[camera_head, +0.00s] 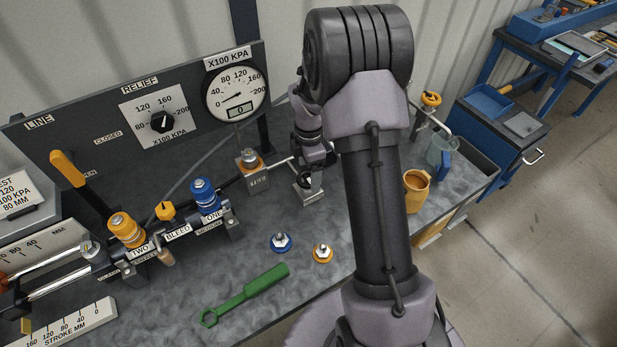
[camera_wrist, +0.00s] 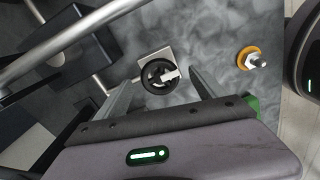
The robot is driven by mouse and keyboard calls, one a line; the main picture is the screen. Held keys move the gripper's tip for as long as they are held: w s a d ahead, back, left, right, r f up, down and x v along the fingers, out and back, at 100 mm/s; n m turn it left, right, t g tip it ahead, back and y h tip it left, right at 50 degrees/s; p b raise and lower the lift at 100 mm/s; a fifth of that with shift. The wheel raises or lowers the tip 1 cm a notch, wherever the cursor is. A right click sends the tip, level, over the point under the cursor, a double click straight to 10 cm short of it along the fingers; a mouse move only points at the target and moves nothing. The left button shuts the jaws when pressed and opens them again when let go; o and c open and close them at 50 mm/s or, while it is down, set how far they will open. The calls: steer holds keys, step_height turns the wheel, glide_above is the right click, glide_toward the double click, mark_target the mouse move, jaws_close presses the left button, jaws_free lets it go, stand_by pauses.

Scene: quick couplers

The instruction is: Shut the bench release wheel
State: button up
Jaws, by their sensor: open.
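A small black handwheel (camera_wrist: 158,76) with a pale bar across it sits on a square metal block in the wrist view. I take it as the bench release wheel; no label on it is readable. In the head view its metal block (camera_head: 309,192) stands on the bench, and my wrist partly hides the wheel. My gripper (camera_head: 308,168) points down above it. In the wrist view the fingers of my gripper (camera_wrist: 163,80) are apart, one on each side of the wheel. I cannot tell if they touch it.
An upright panel with a gauge (camera_head: 237,92) stands behind. A blue coupler nut (camera_head: 280,242), an orange one (camera_head: 323,253) and a green wrench (camera_head: 245,294) lie in front. An orange mug (camera_head: 416,190) and a clear jug (camera_head: 438,152) stand right of my arm. An orange valve knob (camera_head: 431,98) is behind them.

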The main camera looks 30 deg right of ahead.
steer(key=shift+f, duration=0.9)
steer(key=c, duration=1.4)
